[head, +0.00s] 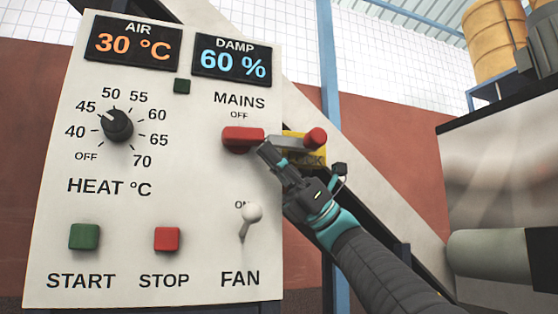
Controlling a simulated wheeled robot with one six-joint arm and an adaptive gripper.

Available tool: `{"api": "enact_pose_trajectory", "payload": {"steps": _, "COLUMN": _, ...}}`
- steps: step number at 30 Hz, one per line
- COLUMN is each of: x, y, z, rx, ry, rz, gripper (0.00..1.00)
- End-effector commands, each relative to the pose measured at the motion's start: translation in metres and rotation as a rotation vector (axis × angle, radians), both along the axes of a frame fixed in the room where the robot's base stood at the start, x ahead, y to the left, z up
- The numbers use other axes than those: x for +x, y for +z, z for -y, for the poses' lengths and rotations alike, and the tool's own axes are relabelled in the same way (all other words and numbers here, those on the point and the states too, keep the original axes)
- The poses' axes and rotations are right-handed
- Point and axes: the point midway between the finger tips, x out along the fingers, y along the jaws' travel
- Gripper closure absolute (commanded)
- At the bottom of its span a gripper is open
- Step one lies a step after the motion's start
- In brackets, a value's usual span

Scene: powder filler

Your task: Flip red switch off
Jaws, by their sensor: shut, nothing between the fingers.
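The red MAINS switch (240,138) is on the right side of the white control panel (170,180), below the labels MAINS and OFF. Its red block sits at the left. My gripper (265,148) is shut and empty. Its fingertips are at the lower right of the red block, in front of or against it; I cannot tell whether they touch.
The FAN toggle (248,222) is close below my gripper. The heat dial (116,125), green START button (84,237) and red STOP button (167,239) are left. A large machine (505,200) stands right.

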Motion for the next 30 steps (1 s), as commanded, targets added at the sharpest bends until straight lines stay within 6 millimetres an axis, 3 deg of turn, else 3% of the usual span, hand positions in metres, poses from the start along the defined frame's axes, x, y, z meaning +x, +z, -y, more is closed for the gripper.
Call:
{"api": "enact_pose_trajectory", "payload": {"steps": 8, "x": -0.001, "y": -0.006, "z": 0.0, "rx": -0.001, "ry": 0.0, "rz": 0.002, "gripper": 1.0}}
{"api": "enact_pose_trajectory", "payload": {"steps": 19, "x": 0.002, "y": -0.05, "z": 0.006, "rx": 0.001, "ry": -0.004, "rz": -0.001, "gripper": 1.0}}
{"api": "enact_pose_trajectory", "payload": {"steps": 30, "x": 0.022, "y": -0.092, "z": 0.059, "rx": 0.001, "ry": -0.006, "rz": -0.002, "gripper": 1.0}}
